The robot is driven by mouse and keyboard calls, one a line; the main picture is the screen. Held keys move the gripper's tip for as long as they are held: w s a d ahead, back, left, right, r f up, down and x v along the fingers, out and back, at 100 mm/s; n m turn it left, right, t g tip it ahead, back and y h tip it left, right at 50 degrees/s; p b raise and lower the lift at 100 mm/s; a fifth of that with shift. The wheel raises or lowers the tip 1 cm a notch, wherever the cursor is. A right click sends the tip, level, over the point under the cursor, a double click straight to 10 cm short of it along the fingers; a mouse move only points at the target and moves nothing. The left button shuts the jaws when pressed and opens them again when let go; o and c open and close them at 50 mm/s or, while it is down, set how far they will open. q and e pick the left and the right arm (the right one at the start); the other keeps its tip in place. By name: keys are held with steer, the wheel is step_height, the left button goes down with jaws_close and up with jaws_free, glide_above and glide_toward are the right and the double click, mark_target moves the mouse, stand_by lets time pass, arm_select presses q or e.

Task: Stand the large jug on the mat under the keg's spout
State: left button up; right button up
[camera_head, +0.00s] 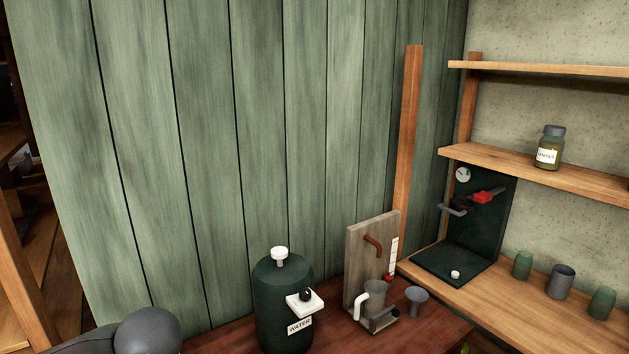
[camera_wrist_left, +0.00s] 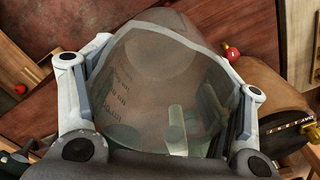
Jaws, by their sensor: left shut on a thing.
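A large see-through jug (camera_wrist_left: 170,60) fills the middle of the left wrist view. My left gripper (camera_wrist_left: 165,90) is shut on it, one finger on each side of its wall. Markings show on the jug; its base is hard to make out. The head view does not show this gripper, only a grey part of my arm at the lower left. The dark green keg (camera_head: 283,310) labelled WATER stands on the red-brown table, with a white tap block (camera_head: 305,300) and black knob on its front. I cannot make out the mat under it. My right gripper is not in view.
Right of the keg, a wooden board (camera_head: 356,262) with a copper pipe stands behind a grey vessel with a white handle (camera_head: 361,306). A grey funnel-like cup (camera_head: 417,299) is beside it. Several cups and a dark panel (camera_head: 487,215) stand on the shelf bench at right.

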arm_select(q)
steer(key=shift+s+a+r+n, duration=0.15)
steer(key=shift+s+n, duration=0.2)
steer(key=shift+n, duration=0.25)
stand_by(0.3)
